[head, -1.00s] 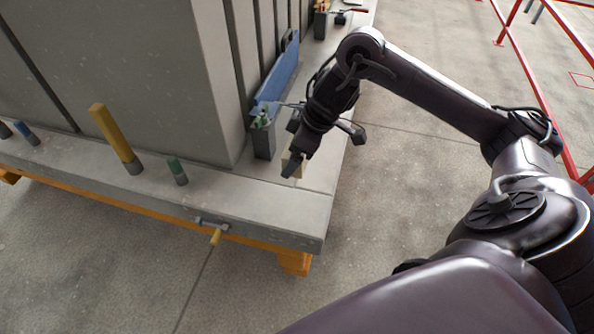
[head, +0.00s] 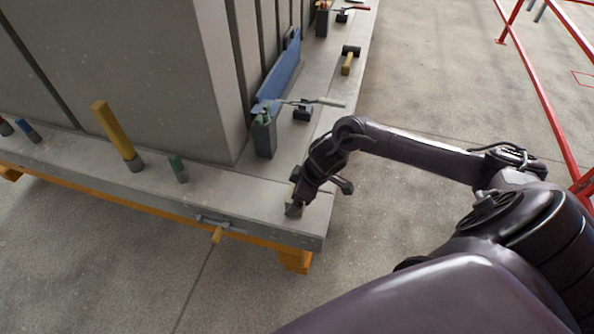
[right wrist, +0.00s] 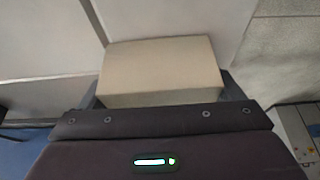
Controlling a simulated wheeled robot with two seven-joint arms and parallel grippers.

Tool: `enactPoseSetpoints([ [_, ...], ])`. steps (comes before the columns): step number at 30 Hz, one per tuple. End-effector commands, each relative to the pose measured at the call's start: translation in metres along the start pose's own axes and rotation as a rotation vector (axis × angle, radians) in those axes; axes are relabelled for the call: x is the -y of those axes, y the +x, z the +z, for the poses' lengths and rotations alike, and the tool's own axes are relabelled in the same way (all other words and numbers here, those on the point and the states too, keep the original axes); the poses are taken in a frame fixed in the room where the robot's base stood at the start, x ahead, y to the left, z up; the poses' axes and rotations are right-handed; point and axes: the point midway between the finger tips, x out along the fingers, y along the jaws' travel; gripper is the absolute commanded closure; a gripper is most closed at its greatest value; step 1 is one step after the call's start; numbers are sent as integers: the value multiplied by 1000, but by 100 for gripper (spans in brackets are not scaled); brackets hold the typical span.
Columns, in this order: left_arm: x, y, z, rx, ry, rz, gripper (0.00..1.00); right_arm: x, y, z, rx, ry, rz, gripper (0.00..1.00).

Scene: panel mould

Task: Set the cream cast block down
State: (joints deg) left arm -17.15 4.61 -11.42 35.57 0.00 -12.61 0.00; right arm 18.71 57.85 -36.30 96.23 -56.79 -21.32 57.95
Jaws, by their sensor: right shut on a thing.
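The cream cast block (right wrist: 160,68) fills the middle of the right wrist view, between the fingers of my right gripper (right wrist: 165,92). My right gripper (head: 294,208) is shut on it. In the head view the gripper points down at the front right corner of the grey bed (head: 262,196), close to its surface. The block is mostly hidden there by the gripper, and I cannot tell whether it touches the bed. My left gripper is not in view.
A large grey panel (head: 110,70) stands on the bed. A blue board with a dark clamp (head: 263,138) stands behind my gripper. A green-topped peg (head: 178,168) and a yellow bar (head: 115,130) stand at left. Red rails (head: 535,80) are at the far right.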

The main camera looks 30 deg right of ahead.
Motion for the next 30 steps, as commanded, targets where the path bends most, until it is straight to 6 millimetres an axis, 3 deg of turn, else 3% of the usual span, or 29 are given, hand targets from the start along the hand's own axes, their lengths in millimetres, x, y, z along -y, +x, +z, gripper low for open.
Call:
enactPoseSetpoints([
  [10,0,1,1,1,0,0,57,0,3,1,-1,0,0,44],
  [11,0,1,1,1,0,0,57,0,3,1,0,0,0,12],
  [14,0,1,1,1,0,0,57,0,3,1,0,-1,0,0],
  [23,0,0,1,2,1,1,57,0,-3,0,0,-1,1,0],
  [30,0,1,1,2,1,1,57,-2,-44,1,0,-4,4,0],
])
